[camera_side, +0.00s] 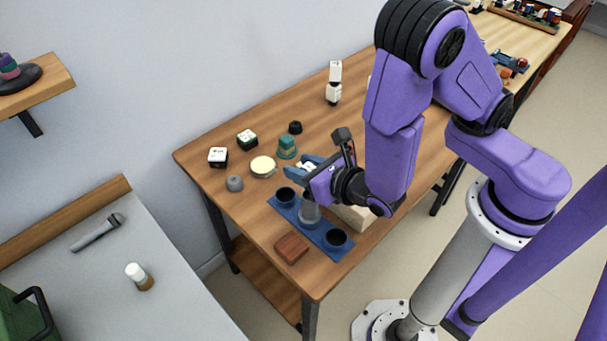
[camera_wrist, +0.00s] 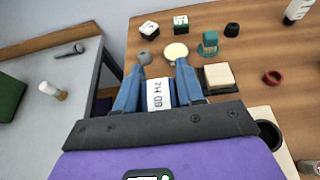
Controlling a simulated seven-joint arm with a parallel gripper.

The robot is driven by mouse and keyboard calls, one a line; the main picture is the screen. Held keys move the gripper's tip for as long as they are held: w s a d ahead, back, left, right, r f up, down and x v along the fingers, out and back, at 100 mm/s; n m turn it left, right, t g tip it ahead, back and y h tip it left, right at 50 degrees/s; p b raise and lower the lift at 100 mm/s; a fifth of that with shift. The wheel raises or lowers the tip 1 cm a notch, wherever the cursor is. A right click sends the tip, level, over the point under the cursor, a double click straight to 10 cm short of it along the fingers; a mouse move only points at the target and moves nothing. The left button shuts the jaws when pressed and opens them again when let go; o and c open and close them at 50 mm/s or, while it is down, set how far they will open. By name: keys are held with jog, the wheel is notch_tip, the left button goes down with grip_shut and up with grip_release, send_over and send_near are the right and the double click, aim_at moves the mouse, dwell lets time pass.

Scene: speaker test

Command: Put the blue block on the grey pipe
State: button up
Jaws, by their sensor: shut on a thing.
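My gripper (camera_wrist: 160,75) has blue fingers closed on a block with a white face (camera_wrist: 158,94) marked "60 Hz" and blue showing beside it. In the side view, the held block (camera_side: 308,166) is mostly hidden by my gripper (camera_side: 305,168). A grey upright cylinder (camera_side: 310,213), apparently the grey pipe, stands in the middle of a blue tray (camera_side: 320,240) between two dark round cups. My gripper is above the tabletop, just behind this cylinder in the side view. I cannot make out the cylinder in the wrist view.
White-topped blocks (camera_side: 218,157), a cream disc (camera_side: 263,166), a grey knob (camera_side: 235,183) and a teal piece (camera_side: 287,147) lie toward the wall. A reddish-brown block (camera_side: 292,248) sits at the front. A pale block (camera_side: 352,215) stands beside the tray.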

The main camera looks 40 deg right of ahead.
jog(key=shift+f, duration=1.2)
jog(key=shift+f, duration=0.1)
jog(key=o, duration=1)
jog(key=shift+o, duration=0.2)
